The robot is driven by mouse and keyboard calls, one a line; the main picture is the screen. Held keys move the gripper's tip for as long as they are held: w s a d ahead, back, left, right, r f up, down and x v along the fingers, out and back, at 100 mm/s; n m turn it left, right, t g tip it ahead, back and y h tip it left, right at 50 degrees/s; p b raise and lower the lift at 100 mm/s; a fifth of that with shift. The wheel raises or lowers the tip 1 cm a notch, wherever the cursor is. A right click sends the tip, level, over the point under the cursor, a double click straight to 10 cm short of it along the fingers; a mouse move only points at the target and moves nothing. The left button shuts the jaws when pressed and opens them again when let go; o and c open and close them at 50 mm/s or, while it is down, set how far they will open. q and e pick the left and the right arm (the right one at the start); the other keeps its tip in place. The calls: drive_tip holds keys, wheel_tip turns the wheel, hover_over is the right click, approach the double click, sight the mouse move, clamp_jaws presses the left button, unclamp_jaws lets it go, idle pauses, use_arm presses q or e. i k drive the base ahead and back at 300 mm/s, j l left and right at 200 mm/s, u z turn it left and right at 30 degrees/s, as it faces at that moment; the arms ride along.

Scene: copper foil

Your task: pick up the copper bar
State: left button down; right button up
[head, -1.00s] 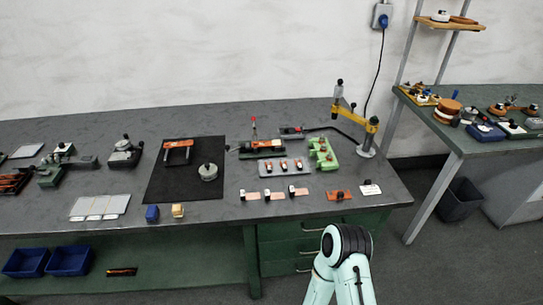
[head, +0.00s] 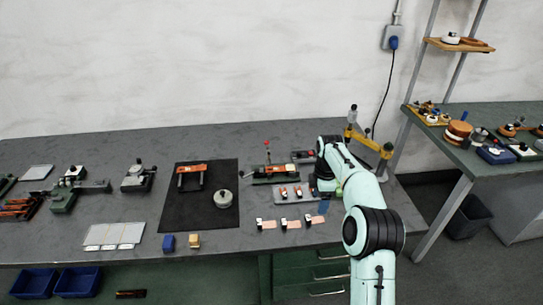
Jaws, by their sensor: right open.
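Flat copper-coloured pieces with black and white ends lie in a row near the bench's front edge: a left one (head: 268,225), a middle one (head: 292,223) and a right one (head: 315,219). I cannot tell for sure which piece is the copper bar. My right arm reaches over the bench from the lower right, and its wrist bends down. My right gripper (head: 323,207) is small in the head view, open, just above or behind the right piece; I see nothing held. The arm hides the bench right of the row. My left gripper is not in view.
A grey tray (head: 280,198) with small orange parts lies behind the row. A black mat (head: 180,215) holds an orange-handled frame (head: 190,171) and a round weight (head: 223,198). A yellow arm stand (head: 385,150) stands behind my right arm. Blue and tan blocks lie at the front.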

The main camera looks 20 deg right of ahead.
sight(287, 167)
drive_tip(key=i, duration=1)
